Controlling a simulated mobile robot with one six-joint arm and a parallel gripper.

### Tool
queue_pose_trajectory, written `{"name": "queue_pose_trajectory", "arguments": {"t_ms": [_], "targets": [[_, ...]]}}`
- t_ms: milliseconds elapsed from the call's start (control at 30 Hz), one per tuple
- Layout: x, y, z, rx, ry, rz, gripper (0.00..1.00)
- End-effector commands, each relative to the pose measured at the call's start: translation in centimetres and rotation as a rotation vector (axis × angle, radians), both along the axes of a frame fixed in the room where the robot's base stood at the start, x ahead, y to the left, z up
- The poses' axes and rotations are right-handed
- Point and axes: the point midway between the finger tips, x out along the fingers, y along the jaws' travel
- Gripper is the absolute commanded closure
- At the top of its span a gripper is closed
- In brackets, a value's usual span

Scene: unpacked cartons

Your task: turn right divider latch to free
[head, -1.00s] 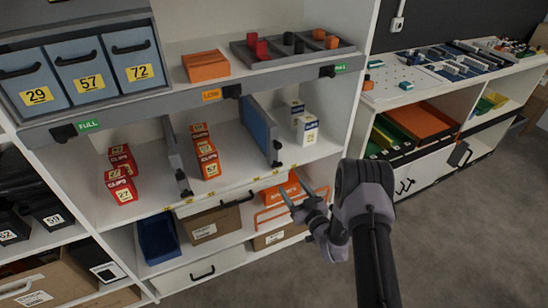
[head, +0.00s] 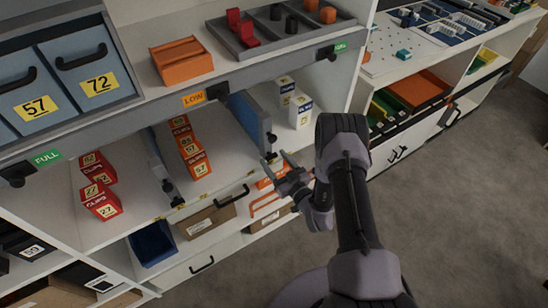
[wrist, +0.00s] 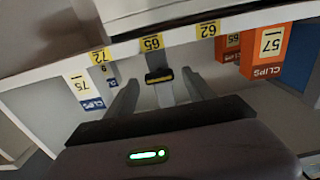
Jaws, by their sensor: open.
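The right divider (head: 250,120) is a blue-grey upright panel on the middle shelf, between orange-red clip boxes (head: 190,150) and white-blue boxes (head: 299,110). Its latch (wrist: 158,76) is a small black bar with yellow marks at the divider's front foot, near the yellow shelf label 65. In the wrist view the latch lies between my two fingers, just beyond their tips, and looks level across the picture. My gripper (head: 277,169) is open and empty in front of the shelf edge, close to the latch. I cannot tell whether a finger touches it.
The left divider (head: 160,165) stands with its own black latch further left. Red clip boxes (head: 98,190) stand beyond it. The upper shelf edge has FULL and LOW tags. Cartons and a blue bin (head: 152,243) sit below. Grey floor is clear at right.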

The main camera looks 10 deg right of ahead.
Motion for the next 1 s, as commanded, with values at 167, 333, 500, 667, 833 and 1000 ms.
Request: {"name": "queue_pose_trajectory", "arguments": {"t_ms": [167,333,500,667,833,1000], "targets": [[0.02,0.0,0.0,0.0,0.0,0.0,0.64],[0.03,0.01,0.01,0.0,0.0,0.0,0.97],[0.04,0.01,0.02,-0.007,-0.002,0.0,1.0],[0.04,0.02,0.03,-0.047,-0.016,0.001,1.0],[0.05,0.07,0.04,-0.146,-0.049,0.0,1.0],[0.05,0.12,0.03,-0.289,-0.095,0.0,1.0]]}}
